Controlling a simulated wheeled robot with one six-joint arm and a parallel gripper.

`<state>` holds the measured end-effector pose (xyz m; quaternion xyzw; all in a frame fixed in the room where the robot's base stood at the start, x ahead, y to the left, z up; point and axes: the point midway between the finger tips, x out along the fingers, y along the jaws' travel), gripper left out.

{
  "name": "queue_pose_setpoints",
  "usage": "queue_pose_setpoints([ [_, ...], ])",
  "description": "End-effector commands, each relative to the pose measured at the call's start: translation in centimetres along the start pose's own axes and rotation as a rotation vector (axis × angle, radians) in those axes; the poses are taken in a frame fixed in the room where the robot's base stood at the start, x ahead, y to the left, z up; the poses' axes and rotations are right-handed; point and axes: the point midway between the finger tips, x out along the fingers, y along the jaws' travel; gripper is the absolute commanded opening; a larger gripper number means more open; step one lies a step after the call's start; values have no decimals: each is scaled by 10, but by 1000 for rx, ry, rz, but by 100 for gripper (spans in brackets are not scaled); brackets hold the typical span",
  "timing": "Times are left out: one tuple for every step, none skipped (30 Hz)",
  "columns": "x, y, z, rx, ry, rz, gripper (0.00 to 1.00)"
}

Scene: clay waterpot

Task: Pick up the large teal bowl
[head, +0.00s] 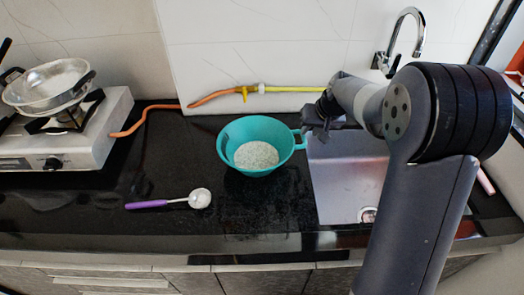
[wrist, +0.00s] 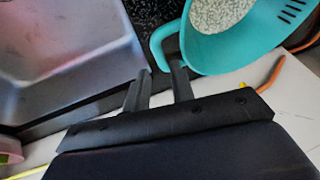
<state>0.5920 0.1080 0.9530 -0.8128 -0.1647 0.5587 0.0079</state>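The large teal bowl (head: 236,140) stands upright on the black counter, left of the sink, with white grains inside. Its looped handle (head: 300,138) points right toward the sink. My gripper (head: 316,128) is at the handle's right side. In the wrist view, the bowl (wrist: 235,55) is at the upper right. There the two fingers of my gripper (wrist: 161,72) are apart, with the curved handle (wrist: 157,50) at the gap between their tips. I cannot tell whether a finger touches the handle.
A steel sink (head: 345,180) with a tap (head: 405,35) lies right of the bowl. A purple-handled ladle (head: 170,202) lies in front left. A stove (head: 75,140) with a metal pan (head: 48,85) stands left. An orange hose (head: 150,115) runs behind.

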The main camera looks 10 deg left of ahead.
Motion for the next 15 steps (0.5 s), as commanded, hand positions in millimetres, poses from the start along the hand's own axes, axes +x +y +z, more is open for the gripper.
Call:
queue_pose_setpoints([
  [9,0,1,0,-3,0,23],
  [14,0,0,0,-4,-1,23],
  [19,0,0,1,-3,-1,23],
  [22,0,0,1,-2,-1,23],
  [25,0,0,1,-2,-1,23],
  [28,1,0,1,-2,-1,23],
  [29,1,0,2,-1,-1,23],
  [30,1,0,1,-1,-1,23],
  [33,1,1,1,0,-1,23],
  [35,2,1,1,-1,-1,23],
  [38,2,1,1,-1,-1,23],
  [43,2,3,1,-4,-1,23],
  [47,3,4,1,-4,-1,23],
  [51,3,4,1,-4,-1,23],
  [58,4,5,2,-4,-1,23],
])
